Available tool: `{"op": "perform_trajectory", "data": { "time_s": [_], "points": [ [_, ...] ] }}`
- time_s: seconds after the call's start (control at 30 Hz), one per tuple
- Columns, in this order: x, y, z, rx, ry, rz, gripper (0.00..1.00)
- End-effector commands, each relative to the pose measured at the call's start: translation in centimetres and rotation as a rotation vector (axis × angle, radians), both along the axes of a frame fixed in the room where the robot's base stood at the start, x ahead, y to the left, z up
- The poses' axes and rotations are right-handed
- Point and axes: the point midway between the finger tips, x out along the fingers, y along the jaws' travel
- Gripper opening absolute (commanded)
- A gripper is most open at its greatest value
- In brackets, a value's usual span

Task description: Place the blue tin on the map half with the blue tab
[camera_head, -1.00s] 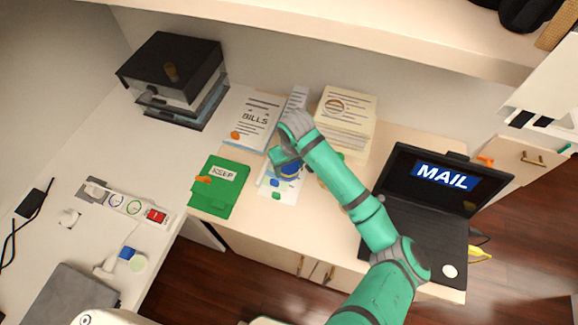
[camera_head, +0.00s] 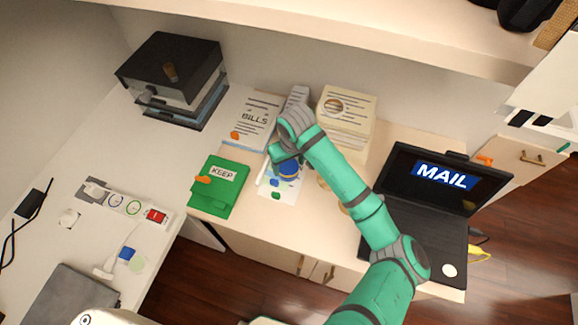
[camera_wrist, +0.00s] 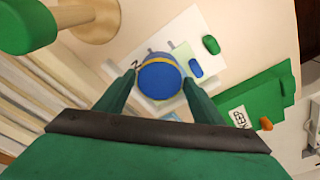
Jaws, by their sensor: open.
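The blue tin (camera_head: 289,169), with a yellow band, stands at the right part of the white map sheet (camera_head: 265,191). A blue tab (camera_head: 274,183) and a green tab (camera_head: 275,196) mark the sheet. In the wrist view the tin (camera_wrist: 158,78) sits between my two fingertips, with the blue tab (camera_wrist: 196,68) just right of it and the green tab (camera_wrist: 211,44) farther off. My gripper (camera_head: 280,157) is open around the tin. I cannot tell whether the fingers touch it. The tin hides part of the sheet under it.
A green KEEP folder (camera_head: 218,190) lies left of the map, and the BILLS sheet (camera_head: 252,120) behind it. A paper stack (camera_head: 346,112) stands behind my arm. A laptop (camera_head: 425,200) is at the right. In the wrist view a green knob (camera_wrist: 27,25) is close at upper left.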

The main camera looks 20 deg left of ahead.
Motion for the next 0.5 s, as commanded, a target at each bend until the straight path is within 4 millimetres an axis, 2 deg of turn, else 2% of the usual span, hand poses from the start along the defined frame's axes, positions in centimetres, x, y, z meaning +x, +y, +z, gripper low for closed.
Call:
{"op": "perform_trajectory", "data": {
  "time_s": [0.1, 0.3, 0.5],
  "points": [
    [-0.3, -0.1, 2.5, 0.003, -0.003, 0.003, 0.62],
    [-0.6, -0.6, 6.4, 0.001, -0.002, 0.0, 0.62],
    [-0.9, -1.0, 8.8, 0.0, -0.001, 0.0, 0.62]
  ]
}}
